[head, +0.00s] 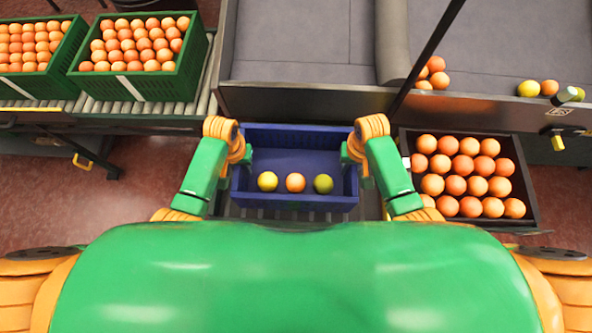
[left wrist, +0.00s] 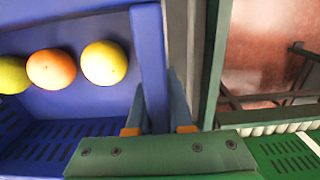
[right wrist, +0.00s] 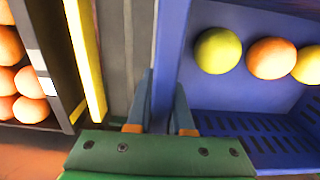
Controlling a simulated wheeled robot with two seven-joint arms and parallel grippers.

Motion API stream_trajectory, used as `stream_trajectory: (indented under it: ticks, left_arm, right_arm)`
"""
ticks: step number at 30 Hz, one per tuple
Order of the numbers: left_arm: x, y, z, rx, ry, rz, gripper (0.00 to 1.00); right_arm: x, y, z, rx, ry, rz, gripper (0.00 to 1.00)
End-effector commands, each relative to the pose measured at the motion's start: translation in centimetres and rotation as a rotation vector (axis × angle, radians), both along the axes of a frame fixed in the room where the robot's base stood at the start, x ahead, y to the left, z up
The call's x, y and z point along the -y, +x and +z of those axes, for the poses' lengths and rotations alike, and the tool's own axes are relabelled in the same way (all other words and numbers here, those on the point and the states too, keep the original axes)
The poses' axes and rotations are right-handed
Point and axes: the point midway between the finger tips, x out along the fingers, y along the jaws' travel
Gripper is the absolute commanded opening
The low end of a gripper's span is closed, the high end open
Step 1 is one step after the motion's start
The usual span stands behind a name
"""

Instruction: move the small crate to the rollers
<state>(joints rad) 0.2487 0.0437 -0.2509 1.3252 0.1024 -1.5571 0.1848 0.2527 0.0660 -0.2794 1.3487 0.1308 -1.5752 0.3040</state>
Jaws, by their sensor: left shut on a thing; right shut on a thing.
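The small crate (head: 298,206) is blue and sits in front of me in the head view, with a yellow, an orange and a greenish fruit in a row inside it. My left gripper (head: 240,170) is at the crate's left side. In the left wrist view its fingers (left wrist: 160,112) are shut on the crate's side wall (left wrist: 152,65). My right gripper (head: 352,165) is at the crate's right side. In the right wrist view its fingers (right wrist: 161,110) are shut on the opposite wall (right wrist: 167,60). The rollers (head: 125,108) run under green crates at the left.
Two green crates full of oranges (head: 140,82) stand on the rollers at upper left. A dark crate of oranges (head: 515,190) is close to the right of my right arm. A grey padded conveyor (head: 305,45) lies beyond the blue crate, with loose fruit at right.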

Motion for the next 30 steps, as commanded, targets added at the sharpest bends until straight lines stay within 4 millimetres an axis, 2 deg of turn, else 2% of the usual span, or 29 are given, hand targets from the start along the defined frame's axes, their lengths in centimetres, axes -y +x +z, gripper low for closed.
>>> stream_trajectory:
  ticks: [14,17,30]
  left_arm:
    - [0.0,0.3,0.5,0.002,0.001,0.000,0.00]
    - [0.0,0.9,1.6,0.004,0.000,0.000,0.00]
    - [0.0,4.7,9.2,0.005,0.001,0.001,0.00]
  right_arm:
    - [0.0,0.3,0.5,0.003,0.000,0.000,0.00]
    - [0.0,0.9,1.6,0.005,0.000,0.000,0.00]
    - [0.0,4.7,9.2,0.005,0.000,-0.001,0.00]
